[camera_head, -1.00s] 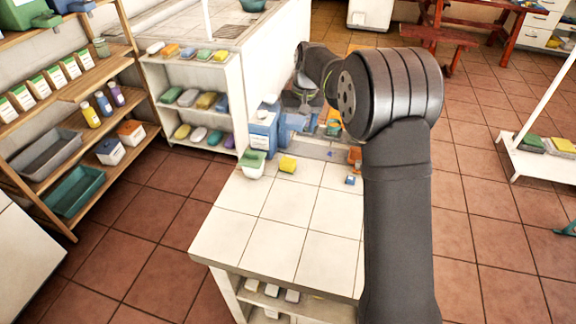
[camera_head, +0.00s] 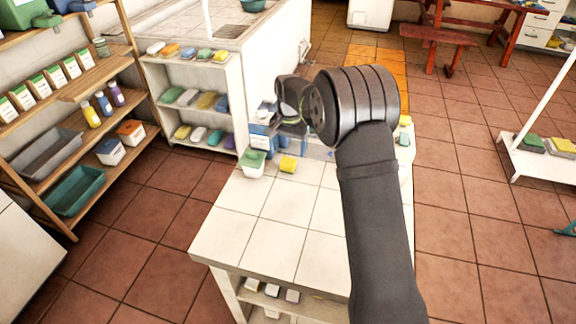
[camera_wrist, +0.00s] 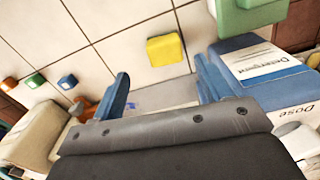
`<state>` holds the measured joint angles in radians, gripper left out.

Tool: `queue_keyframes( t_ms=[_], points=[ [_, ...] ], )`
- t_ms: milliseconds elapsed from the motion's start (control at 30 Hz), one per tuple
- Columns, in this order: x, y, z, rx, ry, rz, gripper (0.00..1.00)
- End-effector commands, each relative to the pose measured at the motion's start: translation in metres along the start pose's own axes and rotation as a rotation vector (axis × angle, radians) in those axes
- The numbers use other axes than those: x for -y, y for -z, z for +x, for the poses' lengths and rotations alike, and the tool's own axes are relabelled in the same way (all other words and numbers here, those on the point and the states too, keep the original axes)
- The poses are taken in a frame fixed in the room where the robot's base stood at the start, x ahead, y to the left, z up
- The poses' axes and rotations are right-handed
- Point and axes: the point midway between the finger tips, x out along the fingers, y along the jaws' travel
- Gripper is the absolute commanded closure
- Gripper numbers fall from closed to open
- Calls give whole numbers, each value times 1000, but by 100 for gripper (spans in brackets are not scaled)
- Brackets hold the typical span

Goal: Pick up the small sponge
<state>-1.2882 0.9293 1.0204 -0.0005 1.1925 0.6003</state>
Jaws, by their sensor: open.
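A small yellow sponge-like block (camera_head: 288,164) lies on the white tiled counter. It also shows in the wrist view (camera_wrist: 166,49), with a green edge along one side. Smaller blue (camera_wrist: 67,81), green (camera_wrist: 35,80) and orange (camera_wrist: 10,83) blocks lie farther left in the wrist view; I cannot tell whether they are sponges too. My gripper (camera_wrist: 162,88) is open, its two blue fingers wide apart with nothing between them. In the wrist view the yellow block lies beyond the fingertips, above the gap and apart from both fingers. In the head view my wrist hides the fingers.
A tub with a green lid (camera_head: 253,164) stands left of the yellow block. A blue detergent box (camera_wrist: 268,68) is close beside the right finger in the wrist view. The front of the counter (camera_head: 258,228) is clear. A shelf unit with colored bars (camera_head: 238,103) stands behind.

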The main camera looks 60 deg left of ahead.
Motion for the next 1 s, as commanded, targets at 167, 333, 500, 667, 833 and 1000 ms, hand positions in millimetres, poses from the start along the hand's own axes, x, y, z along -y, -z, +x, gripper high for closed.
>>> queue_keyframes(
  t_ms=[167,333,500,667,833,1000],
  points=[
    [0,0,24,0,0,0,29],
    [1,0,32,1,0,-1,29],
    [5,3,50,1,-1,-1,29],
    [7,5,74,1,-1,-1,29],
    [7,5,80,-1,1,-1,29],
    [7,5,80,-1,1,-1,41]
  ],
)
